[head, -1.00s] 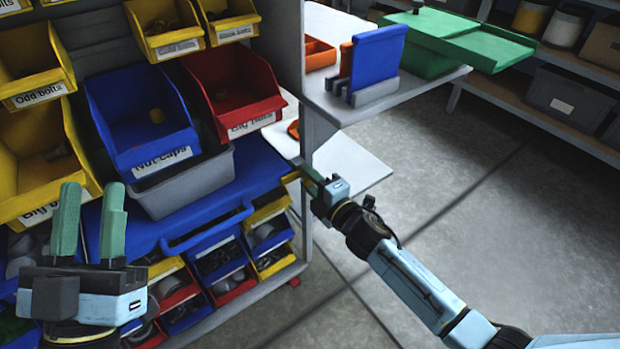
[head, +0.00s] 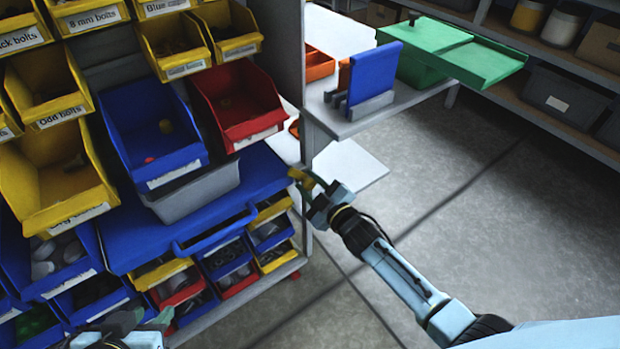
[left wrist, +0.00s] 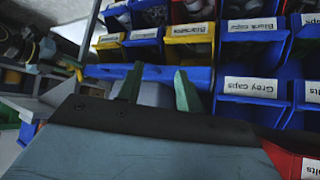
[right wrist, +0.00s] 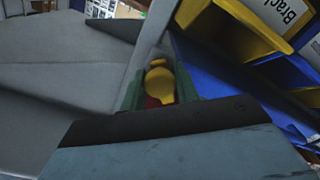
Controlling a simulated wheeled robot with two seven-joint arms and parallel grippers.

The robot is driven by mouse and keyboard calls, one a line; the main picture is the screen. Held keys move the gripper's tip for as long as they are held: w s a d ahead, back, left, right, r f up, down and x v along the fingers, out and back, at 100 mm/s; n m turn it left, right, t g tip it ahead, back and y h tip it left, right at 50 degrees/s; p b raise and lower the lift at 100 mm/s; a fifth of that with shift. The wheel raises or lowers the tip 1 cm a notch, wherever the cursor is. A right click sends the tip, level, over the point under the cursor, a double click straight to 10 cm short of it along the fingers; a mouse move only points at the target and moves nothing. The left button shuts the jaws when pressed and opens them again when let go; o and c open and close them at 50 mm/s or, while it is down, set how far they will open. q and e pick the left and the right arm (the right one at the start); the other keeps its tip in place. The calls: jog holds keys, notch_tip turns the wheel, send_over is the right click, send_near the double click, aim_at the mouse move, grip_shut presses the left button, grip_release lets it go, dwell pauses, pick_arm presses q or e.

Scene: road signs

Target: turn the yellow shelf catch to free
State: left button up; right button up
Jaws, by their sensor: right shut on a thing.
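The yellow shelf catch (head: 297,174) is at the right edge of the blue shelf (head: 140,238), on the frame post. In the right wrist view the yellow catch (right wrist: 159,84) sits between the green fingers of my right gripper (right wrist: 158,92). My right gripper (head: 309,184) is shut on the catch, and the fingers partly hide it. I cannot tell the exact angle of the catch. My left gripper (left wrist: 158,82) is open and empty, its fingers apart in the left wrist view. It is low at the bottom left of the head view, mostly cut off.
A grey tray (head: 205,192), a blue bin (head: 150,130) and a red bin (head: 238,105) stand above the blue shelf. Several small bins sit below it. A side ledge (head: 345,125) holds a blue panel (head: 374,72). The floor (head: 480,215) at right is clear.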

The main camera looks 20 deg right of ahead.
jog(key=m+p, duration=0.1)
jog(key=m, duration=0.3)
jog(key=shift+m+p, duration=0.3)
jog(key=shift+p, duration=0.1)
jog(key=shift+m, duration=0.4)
pick_arm(q)
jog(key=s+a+f+g+y, duration=0.1)
jog(key=s+a+f+g, duration=0.2)
jog(key=s+f+g, duration=0.2)
jog(key=shift+s+a+f+g+y+p, duration=0.3)
jog(key=shift+s+a+f+y+p, duration=0.15)
jog(key=shift+s, duration=0.7)
pick_arm(e)
jog(key=shift+m, duration=1.2)
pick_arm(q)
jog(key=shift+d, duration=0.1)
jog(key=shift+f, duration=0.1)
pick_arm(e)
jog(key=o, duration=0.9)
jog(key=shift+s, duration=0.15)
jog(key=shift+s+d, duration=0.1)
jog(key=shift+s, duration=0.1)
pick_arm(q)
jog(key=a+f+p, duration=0.4)
jog(key=f, duration=0.6)
jog(key=shift+s+a+f+g+y, duration=0.15)
jog(key=shift+s+f+g+y, duration=0.05)
jog(key=shift+f+g+y, duration=0.2)
pick_arm(e)
jog(key=shift+v, duration=6.35)
